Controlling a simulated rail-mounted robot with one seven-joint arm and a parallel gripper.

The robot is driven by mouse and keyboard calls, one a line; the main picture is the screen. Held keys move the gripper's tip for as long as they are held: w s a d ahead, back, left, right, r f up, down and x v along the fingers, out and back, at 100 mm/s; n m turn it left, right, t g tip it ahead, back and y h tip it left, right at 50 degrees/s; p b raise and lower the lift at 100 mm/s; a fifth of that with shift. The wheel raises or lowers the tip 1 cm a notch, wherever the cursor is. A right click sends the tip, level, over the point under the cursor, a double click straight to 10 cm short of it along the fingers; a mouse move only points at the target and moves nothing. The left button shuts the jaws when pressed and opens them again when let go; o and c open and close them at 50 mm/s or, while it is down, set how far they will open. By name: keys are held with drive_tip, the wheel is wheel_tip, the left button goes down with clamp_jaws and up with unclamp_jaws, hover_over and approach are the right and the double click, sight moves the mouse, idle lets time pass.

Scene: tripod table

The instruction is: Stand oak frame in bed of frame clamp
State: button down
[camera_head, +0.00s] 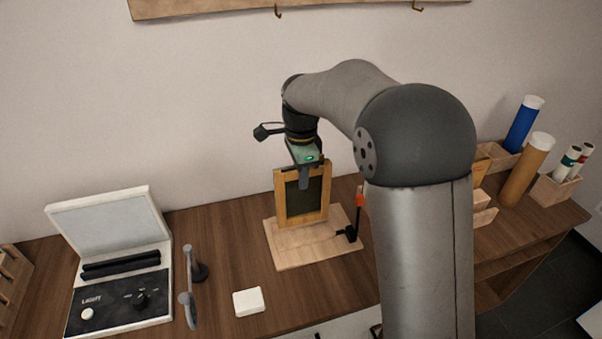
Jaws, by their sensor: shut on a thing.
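The oak frame (281,205) is a light wooden rectangle around a dark panel. It is upright over the pale wooden base of the frame clamp (293,253). My gripper (304,178) is above the frame and shut on its top edge. The frame's lower edge appears at the back part of the base, but I cannot tell whether it touches the bed. The clamp's black post with an orange-red handle (360,200) stands at the base's right side. My arm passes close to the right of it in the picture.
An open white device (110,255) with a raised lid stands at the left, beside a grey stand (189,285). A white block (248,301) lies in front of the clamp. Blue (524,125) and brown (527,170) tubes stand at the right. Bare table shows left of the clamp.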

drive_tip(key=shift+f+b, duration=1.5)
drive_tip(key=shift+f, duration=1.05)
drive_tip(key=c, duration=1.1)
unclamp_jaws()
drive_tip(key=shift+r, duration=0.1)
drive_tip(key=shift+r+p, duration=3.5)
drive_tip(key=shift+r, duration=0.85)
